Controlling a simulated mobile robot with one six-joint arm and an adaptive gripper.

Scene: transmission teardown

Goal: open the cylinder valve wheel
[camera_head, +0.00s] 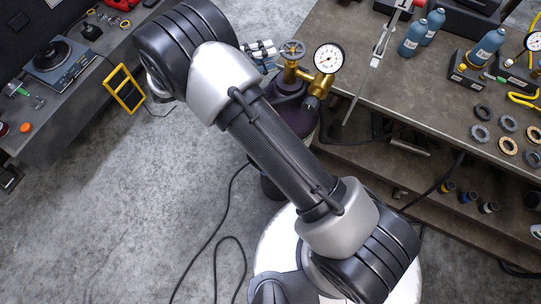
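A white-faced pressure gauge (329,57) sits on the brass fitting to the right of the wheel. My gripper (268,54) seems to show as light and dark finger parts just left of the wheel, mostly hidden behind my arm. I cannot tell whether it touches the wheel or how far its fingers are apart.
The right workbench (400,100) holds blue bottles (413,38), several rings and a yellow hose (522,98). A left bench (60,130) carries a scale (55,60). A yellow-framed panel (124,90) is beside it. Black cables (215,250) lie on the otherwise open floor.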

